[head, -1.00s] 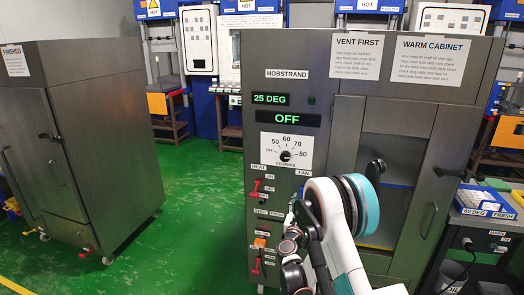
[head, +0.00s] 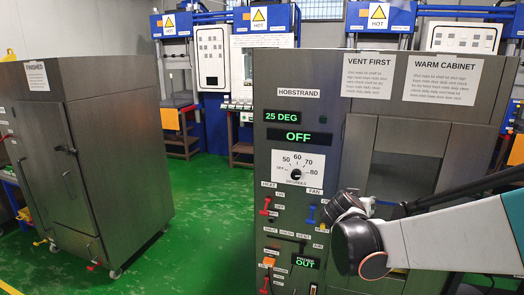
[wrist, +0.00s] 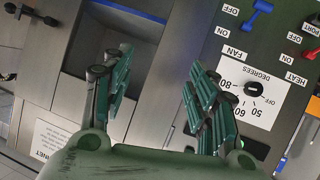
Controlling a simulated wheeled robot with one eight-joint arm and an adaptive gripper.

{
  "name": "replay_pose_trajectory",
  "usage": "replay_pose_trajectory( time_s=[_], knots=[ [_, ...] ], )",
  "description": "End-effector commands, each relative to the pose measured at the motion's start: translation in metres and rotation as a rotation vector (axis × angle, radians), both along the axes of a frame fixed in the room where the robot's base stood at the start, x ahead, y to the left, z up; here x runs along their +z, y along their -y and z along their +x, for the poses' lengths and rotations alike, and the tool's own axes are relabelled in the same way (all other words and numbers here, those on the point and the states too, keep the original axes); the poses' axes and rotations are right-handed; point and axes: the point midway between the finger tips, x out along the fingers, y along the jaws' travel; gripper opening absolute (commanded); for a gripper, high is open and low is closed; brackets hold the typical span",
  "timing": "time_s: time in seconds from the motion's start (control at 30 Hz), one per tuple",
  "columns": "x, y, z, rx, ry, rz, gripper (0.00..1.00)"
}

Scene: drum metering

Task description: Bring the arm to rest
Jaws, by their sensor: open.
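My gripper (wrist: 160,62) shows in the wrist view with its two green ribbed fingers spread apart and nothing between them. Behind them is the front of the warm cabinet (head: 262,85), with its dial (wrist: 253,88) and blue fan lever (wrist: 258,15). I cannot tell the gap between fingers and cabinet, and no contact is clear. In the head view my arm (head: 450,240) reaches in from the right, across the cabinet's lower front. I cannot make out the gripper fingers there.
The cabinet displays (head: 295,137) read 25 DEG and OFF. A red heat lever (head: 265,206) sits below the dial. A second steel cabinet (head: 125,150) marked FINISHED stands at the left. Green floor (head: 205,225) between them is clear. Blue presses (head: 177,80) stand behind.

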Motion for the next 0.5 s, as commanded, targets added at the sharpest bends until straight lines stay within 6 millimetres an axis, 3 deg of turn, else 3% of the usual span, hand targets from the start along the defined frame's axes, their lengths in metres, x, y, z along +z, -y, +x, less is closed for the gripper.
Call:
replay_pose_trajectory(
  time_s=[0.2, 0.5],
  knots=[
    [0.011, -0.002, -0.070, 0.041, -0.127, 0.050, 0.53],
    [0.006, -0.019, -0.166, 0.145, -0.285, 0.125, 0.53]
  ],
)
